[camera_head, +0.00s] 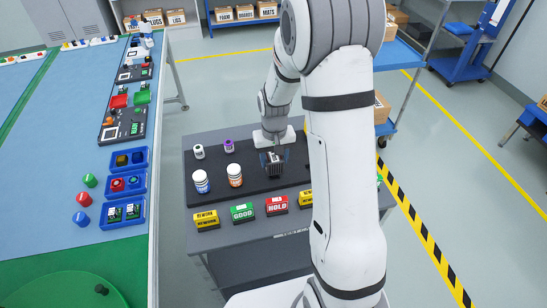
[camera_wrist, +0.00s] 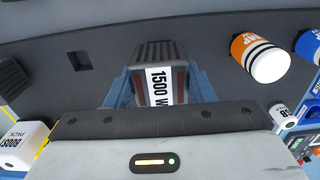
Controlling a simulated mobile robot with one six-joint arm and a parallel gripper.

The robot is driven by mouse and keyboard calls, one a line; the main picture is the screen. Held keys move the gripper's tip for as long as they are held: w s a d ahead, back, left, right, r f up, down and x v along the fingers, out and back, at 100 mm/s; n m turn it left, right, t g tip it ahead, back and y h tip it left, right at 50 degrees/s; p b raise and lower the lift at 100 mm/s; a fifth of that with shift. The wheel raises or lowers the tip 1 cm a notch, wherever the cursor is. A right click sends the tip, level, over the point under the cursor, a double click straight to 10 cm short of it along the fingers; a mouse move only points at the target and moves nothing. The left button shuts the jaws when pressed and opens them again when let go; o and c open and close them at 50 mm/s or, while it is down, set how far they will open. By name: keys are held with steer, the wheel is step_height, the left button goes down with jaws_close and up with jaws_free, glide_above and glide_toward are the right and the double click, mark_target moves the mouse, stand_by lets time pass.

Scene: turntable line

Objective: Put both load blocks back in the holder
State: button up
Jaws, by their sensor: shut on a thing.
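My gripper (camera_wrist: 152,88) is shut on a dark ridged load block (camera_wrist: 176,88) with a white label reading "1500 W". Blue fingers sit on both sides of it. In the head view my gripper (camera_head: 273,158) holds the block (camera_head: 275,168) over the dark board (camera_head: 255,187); I cannot tell whether it touches. Another dark ridged block (camera_wrist: 13,80) shows at the left edge of the wrist view, perhaps the second load block. A square recess (camera_wrist: 77,62) lies in the board between them. I cannot tell which part is the holder. My arm hides the board's right part in the head view.
An orange-banded jar (camera_head: 235,175) and a blue-banded jar (camera_head: 201,181) stand left of my gripper. A white and purple container (camera_head: 229,146) stands behind them. Signs, including GOOD (camera_head: 242,212) and HOLD (camera_head: 277,205), line the front. A white BOOST PACK (camera_wrist: 20,145) shows in the wrist view.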

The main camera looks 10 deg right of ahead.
steer(key=shift+f+b, duration=1.1)
steer(key=shift+f, duration=0.15)
steer(key=o, duration=1.4)
step_height(320, 180, up, 8)
steer(key=shift+s+r+b, duration=0.1)
steer(key=shift+b, duration=0.45)
steer(key=shift+s+r+t, duration=0.55)
steer(key=shift+s+r, duration=1.4)
steer(key=shift+s, duration=1.55)
steer(key=shift+s+r+t, duration=0.6)
steer(key=shift+s+r, duration=1.3)
steer(key=shift+s, duration=1.65)
steer(key=shift+s+r+t, duration=0.55)
steer(key=shift+s+r, duration=1.4)
steer(key=shift+s, duration=1.55)
